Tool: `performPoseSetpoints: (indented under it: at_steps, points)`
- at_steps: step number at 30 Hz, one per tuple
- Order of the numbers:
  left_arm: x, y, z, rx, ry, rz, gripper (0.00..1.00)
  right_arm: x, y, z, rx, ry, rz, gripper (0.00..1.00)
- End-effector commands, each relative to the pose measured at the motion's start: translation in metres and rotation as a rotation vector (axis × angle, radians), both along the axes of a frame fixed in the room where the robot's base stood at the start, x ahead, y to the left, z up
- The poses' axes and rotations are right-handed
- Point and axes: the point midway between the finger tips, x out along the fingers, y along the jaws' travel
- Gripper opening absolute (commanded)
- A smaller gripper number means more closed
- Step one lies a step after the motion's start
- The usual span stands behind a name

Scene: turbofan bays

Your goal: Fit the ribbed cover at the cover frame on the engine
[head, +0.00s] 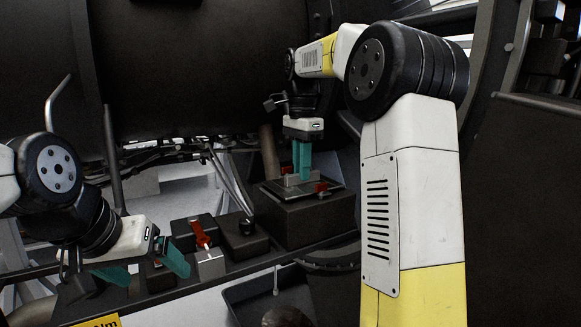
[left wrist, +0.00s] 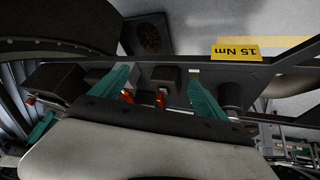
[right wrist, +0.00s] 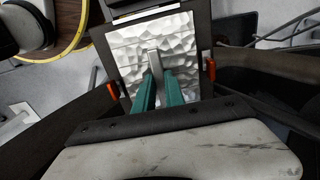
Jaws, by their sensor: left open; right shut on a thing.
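A silvery plate-like cover (right wrist: 130,58) with a dimpled, hammered-looking face shows in the right wrist view; I see no clear ribs on it. A grey upright handle (right wrist: 154,65) stands at its middle. My right gripper (right wrist: 160,75) is shut on this handle, and in the head view its teal fingers (head: 302,168) point straight down. The cover lies within or just over a dark frame (right wrist: 205,30) on a raised block (head: 310,218); I cannot tell if it is fully seated. My left gripper (head: 145,268) is open and empty above the low ledge.
Red-orange latches (right wrist: 210,70) (right wrist: 112,90) flank the frame. A red lever (head: 200,236), a dark block (head: 243,240) with a knob, and other small blocks crowd the ledge near my left gripper. A yellow "15 Nm" label (left wrist: 237,51) marks the ledge. Pipes and cables run behind.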

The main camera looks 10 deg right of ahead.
Motion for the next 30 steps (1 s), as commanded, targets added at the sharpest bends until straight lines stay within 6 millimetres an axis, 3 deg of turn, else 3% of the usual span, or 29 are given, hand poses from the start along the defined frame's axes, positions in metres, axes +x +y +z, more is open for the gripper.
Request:
performPoseSetpoints:
  at_steps: [16,17,20,30]
  points:
    - [0.0000,0.0000,0.0000,0.000,0.000,0.000,0.85,-0.0002,-0.0001,-0.0079,0.000,0.000,0.000,0.00]
    - [0.0000,0.0000,0.0000,0.000,0.000,0.000,0.85,-0.0002,-0.0001,-0.0076,0.000,-0.001,0.000,0.20]
    - [0.0000,0.0000,0.0000,0.000,0.000,0.000,0.85,-0.0001,0.0000,-0.0076,0.000,-0.001,0.000,0.40]
    - [0.0000,0.0000,0.0000,0.000,0.000,0.000,0.85,0.0003,0.0000,-0.0058,0.000,-0.001,0.000,0.40]
